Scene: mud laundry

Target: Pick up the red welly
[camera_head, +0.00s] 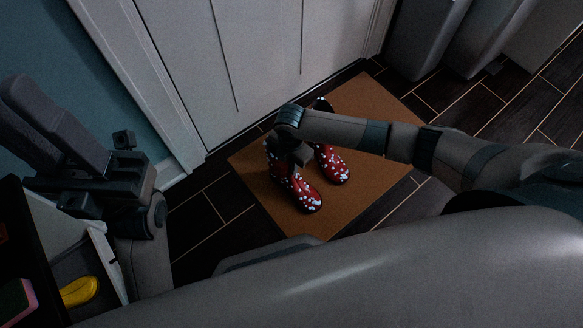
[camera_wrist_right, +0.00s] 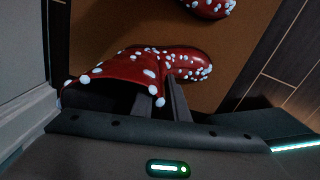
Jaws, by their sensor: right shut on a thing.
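A red welly with white spots (camera_head: 297,192) is on the brown mat (camera_head: 372,100), its toe pointing down and right in the head view. My right gripper (camera_head: 299,157) comes down over it and is shut on its upper shaft. The right wrist view shows the welly (camera_wrist_right: 130,66) close up with the finger tips at its shaft opening. The head view does not show whether its sole touches the mat. A second matching welly (camera_head: 332,164) stands just to the right, partly hidden by my right arm. My left gripper (camera_head: 75,192) is at the left, its fingers unclear.
A pale panelled door (camera_head: 235,60) is behind the mat. Grey box-shaped units (camera_head: 425,35) stand at the top right. A dark shelf with a yellow item (camera_head: 79,291) is at the lower left. Dark plank floor (camera_head: 205,215) around the mat is clear.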

